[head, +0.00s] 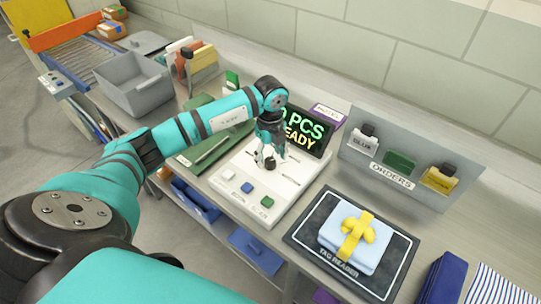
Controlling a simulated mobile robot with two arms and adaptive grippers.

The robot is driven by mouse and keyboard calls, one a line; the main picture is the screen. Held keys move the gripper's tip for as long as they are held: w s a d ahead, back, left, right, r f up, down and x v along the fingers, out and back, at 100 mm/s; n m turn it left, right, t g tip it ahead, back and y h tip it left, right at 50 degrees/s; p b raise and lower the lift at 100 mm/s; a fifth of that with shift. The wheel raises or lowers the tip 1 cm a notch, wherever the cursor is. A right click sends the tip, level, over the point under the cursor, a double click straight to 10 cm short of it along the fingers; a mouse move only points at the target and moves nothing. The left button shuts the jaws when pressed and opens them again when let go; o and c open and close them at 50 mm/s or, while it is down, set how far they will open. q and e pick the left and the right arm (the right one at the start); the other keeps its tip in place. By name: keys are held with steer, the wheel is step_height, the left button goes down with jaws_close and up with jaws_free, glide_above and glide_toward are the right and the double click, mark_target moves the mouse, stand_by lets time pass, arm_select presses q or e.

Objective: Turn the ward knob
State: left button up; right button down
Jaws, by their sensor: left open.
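The white control panel (291,201) stands on the workbench with a white, a blue (246,187) and a green button (267,202) along its front. My left gripper (269,160) points down over the middle of the panel, its fingers open. A small dark shape, probably the ward knob (270,164), shows low between the fingertips. The fingers partly cover it, and I cannot tell whether they touch it. My right gripper is not in view.
A dark screen (308,130) behind the panel reads "PCS READY", partly hidden by my arm. A tag reader (300,228) bears a blue parcel with a yellow bow (350,243). An orders rack (460,205) stands at the right. A grey bin (130,95) is at the far left.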

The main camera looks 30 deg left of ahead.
arm_select(q)
steer(key=shift+f, duration=0.85)
steer(key=shift+c, duration=0.3)
steer(key=c, duration=1.1)
steer(key=m+b, duration=0.4)
steer(key=m, duration=0.1)
steer(key=shift+f, duration=0.1)
steer(key=m+b, duration=0.2)
steer(key=m, duration=0.1)
steer(key=shift+m, duration=0.4)
steer(key=shift+m+b, duration=1.05)
steer(key=shift+m, duration=0.55)
steer(key=shift+r, duration=0.2)
